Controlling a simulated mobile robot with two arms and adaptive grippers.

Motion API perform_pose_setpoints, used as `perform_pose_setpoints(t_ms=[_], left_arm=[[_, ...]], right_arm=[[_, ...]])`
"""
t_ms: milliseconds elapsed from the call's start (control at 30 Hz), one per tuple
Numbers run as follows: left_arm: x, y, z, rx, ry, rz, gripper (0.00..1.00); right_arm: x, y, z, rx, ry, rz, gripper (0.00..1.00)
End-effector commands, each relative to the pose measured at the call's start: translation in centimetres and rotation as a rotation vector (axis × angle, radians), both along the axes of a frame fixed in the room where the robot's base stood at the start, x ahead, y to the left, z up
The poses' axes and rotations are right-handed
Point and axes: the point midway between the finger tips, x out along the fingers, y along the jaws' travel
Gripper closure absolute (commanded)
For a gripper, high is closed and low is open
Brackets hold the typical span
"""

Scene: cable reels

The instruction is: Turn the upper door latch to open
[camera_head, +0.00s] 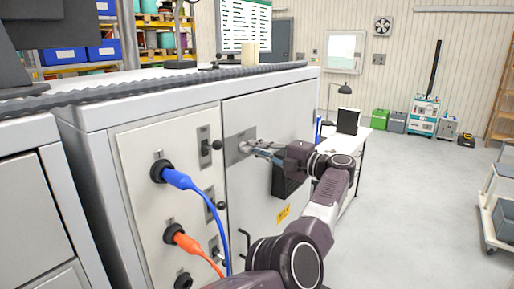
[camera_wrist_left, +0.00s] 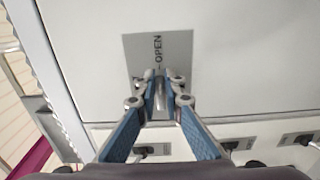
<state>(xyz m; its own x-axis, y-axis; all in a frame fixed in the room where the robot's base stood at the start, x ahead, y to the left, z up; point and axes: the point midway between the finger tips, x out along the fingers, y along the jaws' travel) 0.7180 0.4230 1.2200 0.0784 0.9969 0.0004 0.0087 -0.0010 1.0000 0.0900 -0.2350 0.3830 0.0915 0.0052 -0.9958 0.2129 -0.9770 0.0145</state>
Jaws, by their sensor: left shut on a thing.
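The upper door latch (camera_head: 244,148) is a small metal handle on a grey plate (camera_head: 232,155) near the upper left edge of the cabinet door (camera_head: 285,108). In the left wrist view, the plate (camera_wrist_left: 133,60) carries the word OPEN, and the silver latch handle (camera_wrist_left: 160,97) sits between the fingertips. My left gripper (camera_head: 258,150) reaches the latch from the right and is shut on it; its blue-padded fingers also show in the left wrist view (camera_wrist_left: 159,92). The door looks closed. The fingers partly hide the latch. My right gripper is not in view.
Left of the door, a panel holds a blue plug (camera_head: 178,179) and an orange plug (camera_head: 187,242) with hanging cables, plus several black-knobbed switches (camera_head: 209,147).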

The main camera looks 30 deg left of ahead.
Motion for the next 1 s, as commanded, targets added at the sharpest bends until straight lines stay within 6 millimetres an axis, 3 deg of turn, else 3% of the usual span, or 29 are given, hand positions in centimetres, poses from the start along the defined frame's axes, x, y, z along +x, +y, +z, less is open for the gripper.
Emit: perform_pose_setpoints(t_ms=[400,433,600,867,1000], left_arm=[[0.0,0.1,0.1,0.003,0.007,0.001,1.0],[0.0,0.1,0.1,0.003,0.007,0.001,0.89],[0.0,0.1,0.1,0.002,0.006,0.001,0.74],[0.0,-0.1,0.0,0.002,0.007,0.0,0.74],[-0.1,-1.6,0.0,0.001,0.007,-0.002,0.74]], right_arm=[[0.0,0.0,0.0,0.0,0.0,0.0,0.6],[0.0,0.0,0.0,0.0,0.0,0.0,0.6],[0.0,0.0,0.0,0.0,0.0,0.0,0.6],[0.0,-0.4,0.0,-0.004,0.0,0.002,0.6],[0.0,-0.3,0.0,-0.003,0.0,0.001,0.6]])
